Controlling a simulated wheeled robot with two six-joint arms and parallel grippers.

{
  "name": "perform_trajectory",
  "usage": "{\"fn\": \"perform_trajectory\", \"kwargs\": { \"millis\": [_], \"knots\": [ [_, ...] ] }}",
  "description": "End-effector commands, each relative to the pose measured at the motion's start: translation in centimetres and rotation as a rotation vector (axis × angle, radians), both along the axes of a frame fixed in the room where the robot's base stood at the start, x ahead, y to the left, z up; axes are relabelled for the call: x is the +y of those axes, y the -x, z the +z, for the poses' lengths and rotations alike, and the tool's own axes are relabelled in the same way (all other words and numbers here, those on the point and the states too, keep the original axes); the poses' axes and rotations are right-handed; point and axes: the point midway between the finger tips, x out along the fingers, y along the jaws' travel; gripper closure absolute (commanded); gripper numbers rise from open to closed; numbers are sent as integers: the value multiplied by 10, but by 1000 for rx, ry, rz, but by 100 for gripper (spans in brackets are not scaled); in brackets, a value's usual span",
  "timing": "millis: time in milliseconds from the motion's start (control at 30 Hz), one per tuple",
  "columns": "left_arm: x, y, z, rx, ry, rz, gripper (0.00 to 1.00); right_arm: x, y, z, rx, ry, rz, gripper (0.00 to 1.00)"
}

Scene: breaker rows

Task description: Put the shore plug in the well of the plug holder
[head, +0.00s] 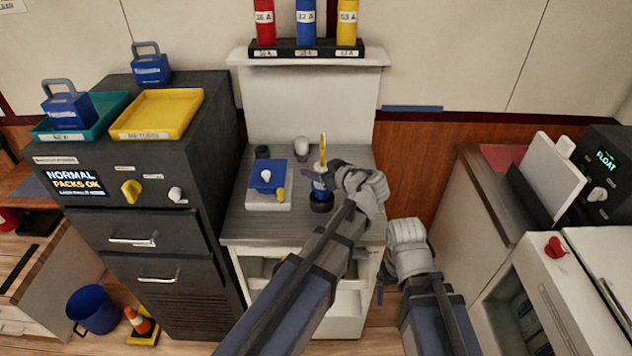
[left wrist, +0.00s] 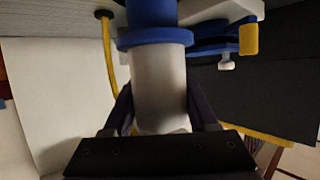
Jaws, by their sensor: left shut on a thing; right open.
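The shore plug (head: 320,170) has a pale grey body and a blue collar, and stands roughly upright above the counter. My left gripper (head: 325,183) is shut on it; the left wrist view shows the pale body (left wrist: 160,92) between the fingers. A black round holder (head: 321,206) is directly below the plug's blue end on the counter. I cannot tell whether the plug is in its well or just above it. My right gripper (head: 380,288) is open and empty, low in front of the counter's right side.
A grey-white box with a blue cover (head: 267,178) and a yellow part stands left of the plug. A white cup-like thing (head: 301,149) and a small black ring (head: 262,152) are behind. A dark cabinet (head: 206,180) borders the counter on the left.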

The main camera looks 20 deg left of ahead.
Motion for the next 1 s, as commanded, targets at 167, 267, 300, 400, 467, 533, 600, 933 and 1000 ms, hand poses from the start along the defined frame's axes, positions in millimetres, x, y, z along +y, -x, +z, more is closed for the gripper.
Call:
{"fn": "perform_trajectory", "kwargs": {
  "millis": [167, 267, 300, 400, 467, 533, 600, 933, 1000],
  "knots": [
    [0, 0, -26, -1, -1, 0, 100, 0, 0, -27, 0, 0, 0, 17],
    [0, 0, -35, -1, -1, 0, 100, 0, 0, -35, 0, 0, 0, 17],
    [0, 0, -35, -1, -1, 0, 100, 0, 0, -35, 0, 0, 0, 17],
    [0, 0, -33, -1, -1, 0, 100, 0, 0, -33, 0, 0, 0, 17],
    [0, 0, -32, -1, -1, 0, 100, 0, 0, -33, 0, 0, 0, 17],
    [0, 0, -32, -1, -1, 0, 100, 0, 0, -33, 0, 0, 0, 17],
    [0, 0, -34, -1, -1, 0, 100, 0, 0, -34, 0, 0, 0, 17],
    [0, 0, -36, 0, 0, 0, 15, 0, 0, -36, 0, 0, 0, 17],
    [0, 0, -36, 0, 0, 0, 12, 0, 0, -36, 0, 0, 0, 17]
  ]
}}
